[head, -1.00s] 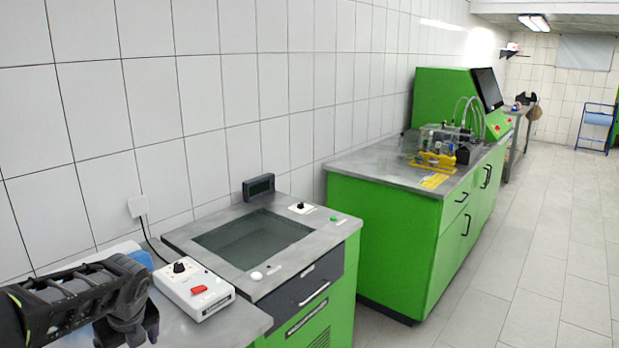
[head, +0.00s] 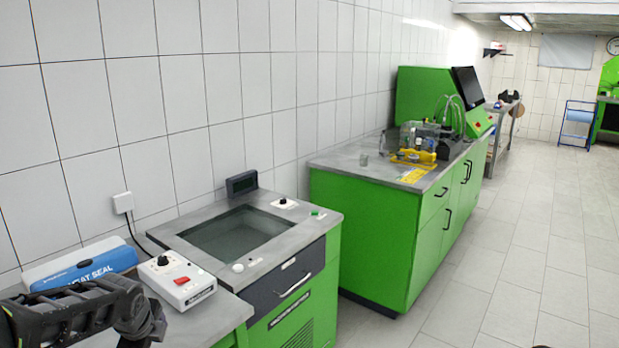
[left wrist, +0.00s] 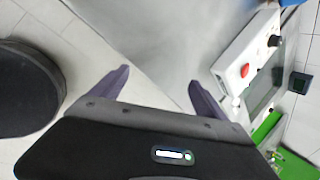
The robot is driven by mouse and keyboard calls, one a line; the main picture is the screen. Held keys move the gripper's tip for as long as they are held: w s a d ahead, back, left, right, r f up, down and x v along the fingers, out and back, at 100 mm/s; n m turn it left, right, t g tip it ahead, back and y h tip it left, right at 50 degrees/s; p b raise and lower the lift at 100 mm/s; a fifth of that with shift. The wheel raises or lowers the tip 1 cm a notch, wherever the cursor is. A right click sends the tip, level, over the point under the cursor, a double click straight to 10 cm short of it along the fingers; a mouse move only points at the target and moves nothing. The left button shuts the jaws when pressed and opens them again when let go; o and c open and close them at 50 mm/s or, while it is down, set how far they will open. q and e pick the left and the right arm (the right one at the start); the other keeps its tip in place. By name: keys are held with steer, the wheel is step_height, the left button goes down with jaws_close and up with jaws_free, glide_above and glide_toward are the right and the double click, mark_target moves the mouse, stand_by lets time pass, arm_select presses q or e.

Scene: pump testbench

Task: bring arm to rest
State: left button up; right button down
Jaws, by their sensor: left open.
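My left arm comes in at the lower left of the head view, over the near end of the grey bench; its fingertips are not clear there. In the left wrist view my left gripper (left wrist: 158,85) has its two fingers wide apart with nothing between them. Beyond them is a blurred grey surface. My right gripper is not in view.
A white control box (head: 180,283) with a red switch and a blue-and-white box (head: 85,268) stand on the bench near my left arm. A green cabinet with a sunken tank (head: 238,236) follows, then a green testbench (head: 365,235). Floor is clear at right.

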arm_select(q)
steer(key=s+d+f+n+h, duration=0.2)
steer(key=d+f+n, duration=0.5)
steer(key=d+f, duration=0.2)
steer(key=s+d+f+n+h, duration=0.3)
steer(key=d+f+n, duration=0.4)
steer(key=d+f, duration=0.3)
steer(key=s+d+f+n+g, duration=0.1)
steer(key=s+d+f+n, duration=0.1)
steer(key=s, duration=0.6)
steer(key=s+d+f+n+g, duration=0.1)
steer(key=s+d+f+g, duration=0.1)
steer(key=s+d+f, duration=0.2)
steer(key=s+d+f+n+g, duration=0.1)
steer(key=s+d+f, duration=0.3)
steer(key=s+f, duration=0.4)
steer(key=s+n, duration=0.1)
steer(key=s, duration=0.2)
steer(key=shift+s+n+g+h, duration=0.3)
steer(key=shift+h, duration=0.1)
